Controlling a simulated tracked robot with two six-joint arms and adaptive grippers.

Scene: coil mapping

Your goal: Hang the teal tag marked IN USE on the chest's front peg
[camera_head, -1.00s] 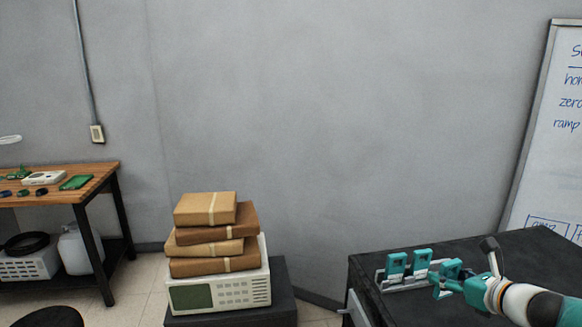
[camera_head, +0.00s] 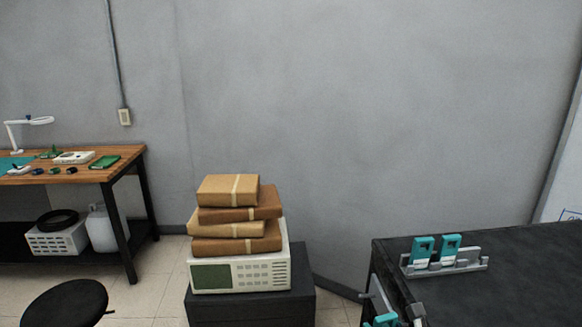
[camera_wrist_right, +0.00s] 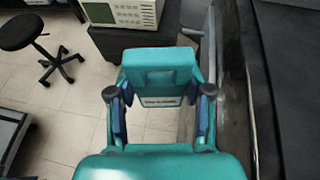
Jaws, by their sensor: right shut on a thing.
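My right gripper (camera_wrist_right: 160,108) is shut on a teal tag (camera_wrist_right: 160,60) in the right wrist view. The tag has a white label strip whose print is too small to read. In the head view only a teal part of this gripper or tag (camera_head: 383,321) shows at the bottom edge, beside the chest's side. The black-topped chest (camera_head: 520,275) stands at the right. A small grey projection (camera_wrist_right: 191,34), perhaps the peg, sticks out from its side just beyond the tag, apart from it. My left gripper is not in view.
A grey rack (camera_head: 470,266) on the chest top holds two teal tags (camera_head: 436,250) and has free room at its right. A low black box (camera_head: 250,308) with a white instrument and stacked parcels stands nearby. A black stool (camera_head: 65,303) is at the left.

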